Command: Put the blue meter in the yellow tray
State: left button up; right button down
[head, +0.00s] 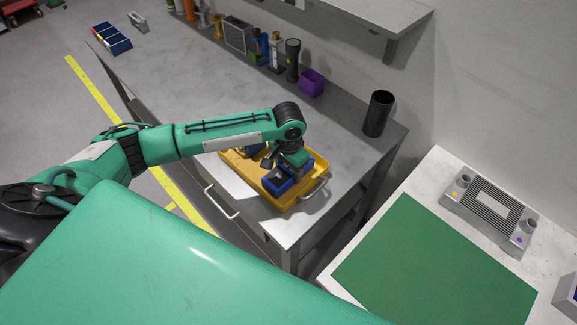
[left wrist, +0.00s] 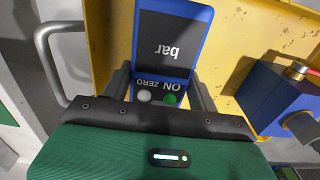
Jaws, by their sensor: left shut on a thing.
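The blue meter (left wrist: 172,30) has a dark screen reading "bar" and white and green buttons. My left gripper (left wrist: 160,88) is shut on it, one finger on each side. In the head view the meter (head: 279,187) is at the yellow tray (head: 286,206), within its outline, near the front right end. Whether it touches the tray floor I cannot tell. My left gripper (head: 284,172) reaches down over the tray there. The tray's yellow surface (left wrist: 235,30) lies behind the meter in the wrist view. My right gripper is not in view.
A blue block with brass and red parts (left wrist: 275,95) is in the tray beside the meter. A tray handle (head: 316,190) is at the right end. A purple bin (head: 312,82), a black flashlight (head: 292,60) and a dark cup (head: 378,113) stand farther back on the grey bench.

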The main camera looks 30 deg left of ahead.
aim_at(288, 168)
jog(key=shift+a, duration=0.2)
pick_arm(q)
jog(key=o, duration=1.1)
jog(key=shift+f, duration=0.1)
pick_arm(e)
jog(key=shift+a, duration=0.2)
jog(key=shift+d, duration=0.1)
pick_arm(q)
jog(key=shift+r, duration=0.45)
notch_tip(288, 168, up, 11)
jog(key=shift+r+b, duration=0.2)
jog(key=shift+b, duration=0.9)
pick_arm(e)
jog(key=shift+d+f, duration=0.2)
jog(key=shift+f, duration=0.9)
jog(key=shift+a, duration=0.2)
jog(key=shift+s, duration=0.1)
